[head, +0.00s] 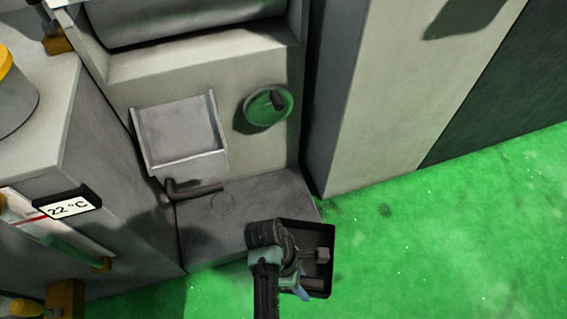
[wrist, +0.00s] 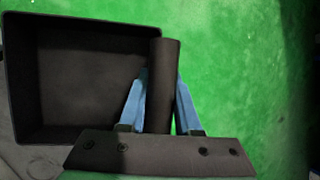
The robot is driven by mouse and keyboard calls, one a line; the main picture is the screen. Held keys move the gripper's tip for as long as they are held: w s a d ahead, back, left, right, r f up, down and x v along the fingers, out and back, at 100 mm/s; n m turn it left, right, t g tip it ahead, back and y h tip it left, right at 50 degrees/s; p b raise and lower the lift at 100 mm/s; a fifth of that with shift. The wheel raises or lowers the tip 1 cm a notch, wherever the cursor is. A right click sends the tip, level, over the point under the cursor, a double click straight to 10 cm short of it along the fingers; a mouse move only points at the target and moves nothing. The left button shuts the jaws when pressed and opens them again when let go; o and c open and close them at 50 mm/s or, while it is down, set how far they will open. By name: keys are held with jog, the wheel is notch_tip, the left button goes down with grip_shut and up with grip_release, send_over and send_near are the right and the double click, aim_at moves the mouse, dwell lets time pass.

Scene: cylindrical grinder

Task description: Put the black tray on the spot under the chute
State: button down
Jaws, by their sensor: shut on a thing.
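The black tray (head: 318,234) is an open square box at the lower middle of the head view, partly hidden by my arm. It looks empty in the wrist view (wrist: 90,80). My gripper (wrist: 162,88) is shut on the tray's round dark handle (wrist: 163,60), with one blue finger on each side. In the head view my gripper (head: 302,288) is at the ledge's front right corner. The chute (head: 180,132) is a grey, shallow-sided slide on the machine front. Below it, a grey ledge (head: 265,195) bears a faint round mark (head: 222,201).
A dark bent pipe (head: 193,188) sticks out just above the ledge's back left. A green handwheel (head: 268,106) is right of the chute. A grey cabinet with a 22 °C display (head: 70,206) borders the left. Green floor (head: 440,240) is open to the right.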

jog(key=w+a+r+m+g+y+p, duration=0.1)
jog(key=w+a+r+m+y+p, duration=0.15)
jog(key=w+r+m, duration=0.6)
jog(key=w+a+r+m+g+y+p, duration=0.1)
jog(key=w+a+r+m+y+p, duration=0.25)
jog(key=r+m, duration=0.75)
jog(key=s+r+n+p, duration=0.1)
jog(key=s+r+p, duration=0.2)
jog(key=r+p, duration=1.5)
jog(key=s+d+r+n+p, duration=0.1)
jog(key=s+r+p, duration=0.2)
jog(key=r+p, duration=1.5)
jog(key=shift+s+d+r+y+p, duration=0.15)
jog(key=shift+r+y+p, duration=0.2)
jog(key=shift+p, duration=0.5)
